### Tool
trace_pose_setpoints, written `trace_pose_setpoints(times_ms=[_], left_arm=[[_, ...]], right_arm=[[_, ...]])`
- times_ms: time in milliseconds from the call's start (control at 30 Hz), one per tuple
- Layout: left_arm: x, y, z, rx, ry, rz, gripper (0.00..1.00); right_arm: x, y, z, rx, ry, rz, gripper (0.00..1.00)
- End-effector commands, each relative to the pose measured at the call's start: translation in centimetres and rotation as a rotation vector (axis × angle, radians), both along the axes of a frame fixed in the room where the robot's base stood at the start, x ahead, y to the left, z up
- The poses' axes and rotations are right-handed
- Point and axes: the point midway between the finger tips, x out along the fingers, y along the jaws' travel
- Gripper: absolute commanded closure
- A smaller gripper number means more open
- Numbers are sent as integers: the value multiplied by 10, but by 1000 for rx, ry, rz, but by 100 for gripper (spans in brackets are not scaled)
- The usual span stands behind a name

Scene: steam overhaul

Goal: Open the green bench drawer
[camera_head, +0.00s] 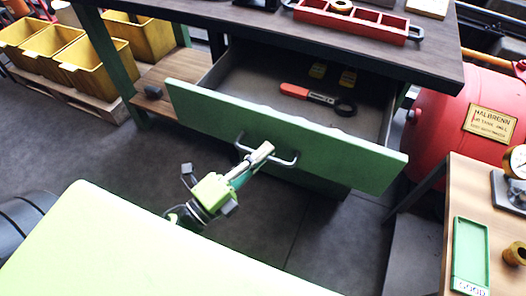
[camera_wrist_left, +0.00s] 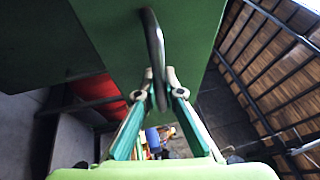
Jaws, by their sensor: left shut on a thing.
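The green bench drawer (camera_head: 283,134) is pulled well out from under the dark bench top, and its inside shows. Its grey bar handle (camera_head: 283,161) is on the front panel. My left gripper (camera_head: 262,152) is at the handle, with its fingers shut on the bar. In the left wrist view the handle (camera_wrist_left: 154,50) runs between the two fingertips of my left gripper (camera_wrist_left: 160,88), against the green drawer front (camera_wrist_left: 190,35). My right gripper is not in view.
In the drawer lie a red-handled tool (camera_head: 310,96) and small yellow pieces. A red tray (camera_head: 350,22) stands on the bench. Yellow bins (camera_head: 82,62) stand at left, a red tank (camera_head: 440,110) at right. A wooden table (camera_head: 467,185) with a green tray (camera_head: 470,255) is at front right.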

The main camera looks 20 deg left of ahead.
Motion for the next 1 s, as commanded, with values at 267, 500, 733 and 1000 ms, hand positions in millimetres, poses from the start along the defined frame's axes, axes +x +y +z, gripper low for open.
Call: trace_pose_setpoints(times_ms=[267,500,733,1000], left_arm=[[0,0,-1,0,1,0,74],[-2,1,-1,0,2,0,74],[-32,15,-9,0,8,3,74],[-83,38,-18,-1,7,3,74]], right_arm=[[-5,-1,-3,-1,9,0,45],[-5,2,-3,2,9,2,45],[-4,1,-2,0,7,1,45],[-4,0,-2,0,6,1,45]])
